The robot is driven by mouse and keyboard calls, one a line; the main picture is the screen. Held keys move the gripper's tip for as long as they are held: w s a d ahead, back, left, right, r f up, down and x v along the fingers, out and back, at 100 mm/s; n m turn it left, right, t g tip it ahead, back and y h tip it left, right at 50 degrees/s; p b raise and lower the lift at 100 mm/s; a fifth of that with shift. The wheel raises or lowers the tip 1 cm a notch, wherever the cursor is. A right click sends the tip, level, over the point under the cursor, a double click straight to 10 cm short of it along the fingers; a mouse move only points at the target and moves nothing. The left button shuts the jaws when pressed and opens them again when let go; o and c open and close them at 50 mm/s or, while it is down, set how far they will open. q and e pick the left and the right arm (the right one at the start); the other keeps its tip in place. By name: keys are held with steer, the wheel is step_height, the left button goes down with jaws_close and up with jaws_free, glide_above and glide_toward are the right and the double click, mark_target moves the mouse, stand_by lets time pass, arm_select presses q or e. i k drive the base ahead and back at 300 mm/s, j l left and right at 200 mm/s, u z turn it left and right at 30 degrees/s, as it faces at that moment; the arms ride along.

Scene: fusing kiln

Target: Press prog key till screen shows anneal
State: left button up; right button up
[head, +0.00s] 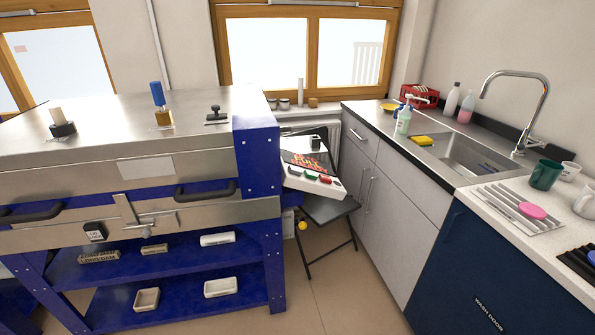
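A tilted white control box (322,188) shows near the middle, beside the right end of the blue and steel kiln (130,160). Its dark screen (308,162) carries orange-red marks too small to read. A row of keys lies along its front, with a dark green key (309,176) and a red key (325,180) among them. I cannot read the key labels, so I cannot tell which is the prog key. Neither of my grippers is in view.
A dark folding chair (328,209) stands under the control box. The kiln's blue corner post (257,158) is just left of the box. Grey cabinets (385,190) and a sink (470,158) are to the right. Bare floor (345,290) lies in front.

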mark_target(296, 170)
steer(key=i, duration=1.45)
